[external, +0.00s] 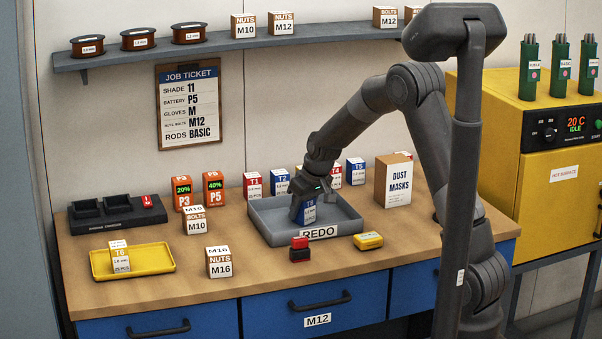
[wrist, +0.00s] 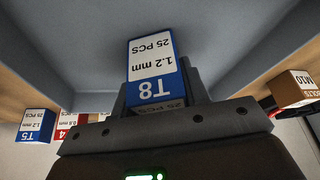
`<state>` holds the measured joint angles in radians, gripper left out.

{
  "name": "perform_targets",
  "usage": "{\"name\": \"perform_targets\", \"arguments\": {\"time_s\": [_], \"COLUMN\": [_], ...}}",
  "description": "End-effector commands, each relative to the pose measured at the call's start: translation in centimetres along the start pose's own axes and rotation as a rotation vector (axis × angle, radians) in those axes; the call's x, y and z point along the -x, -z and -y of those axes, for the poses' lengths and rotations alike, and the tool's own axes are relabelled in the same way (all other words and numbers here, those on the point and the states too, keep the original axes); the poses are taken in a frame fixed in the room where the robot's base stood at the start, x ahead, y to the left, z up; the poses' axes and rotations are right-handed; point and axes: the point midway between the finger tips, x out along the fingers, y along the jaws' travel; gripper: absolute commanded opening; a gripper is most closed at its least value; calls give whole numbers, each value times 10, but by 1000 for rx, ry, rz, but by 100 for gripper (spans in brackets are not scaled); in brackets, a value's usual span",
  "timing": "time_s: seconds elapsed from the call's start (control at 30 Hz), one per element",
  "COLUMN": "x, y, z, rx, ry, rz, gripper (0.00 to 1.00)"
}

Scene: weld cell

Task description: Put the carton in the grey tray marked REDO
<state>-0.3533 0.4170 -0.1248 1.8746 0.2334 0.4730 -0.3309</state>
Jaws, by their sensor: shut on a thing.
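The carton (external: 309,213) is a small blue and white box marked T8, 1.2 mm, 25 PCS. It also shows large in the wrist view (wrist: 152,75). The grey tray (external: 277,231) has a REDO label on its front wall and stands mid-bench. My gripper (external: 308,200) points down into the tray and is shut on the carton. The carton is within the tray's walls in the external view. Its underside is hidden, so I cannot tell whether it touches the tray floor. The tray's grey inside fills much of the wrist view (wrist: 240,45).
Several small cartons, such as T1 (external: 252,185) and T5 (external: 355,172), stand behind the tray. A DUST MASKS box (external: 393,182) stands to its right. A red and black block (external: 300,249) and a yellow item (external: 368,241) lie in front. A yellow tray (external: 150,265) holds a T6 carton.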

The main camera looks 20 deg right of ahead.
Motion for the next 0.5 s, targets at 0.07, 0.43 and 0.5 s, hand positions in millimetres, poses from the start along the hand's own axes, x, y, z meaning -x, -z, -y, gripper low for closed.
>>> {"name": "perform_targets", "arguments": {"time_s": [0.07, 0.43, 0.5], "x": [0, -2, -2], "y": [0, -1, -1], "z": [0, 0, 0], "rx": [0, 0, 0], "ry": [0, 0, 0], "rz": [0, 0, 0], "gripper": [16, 62, 62]}}
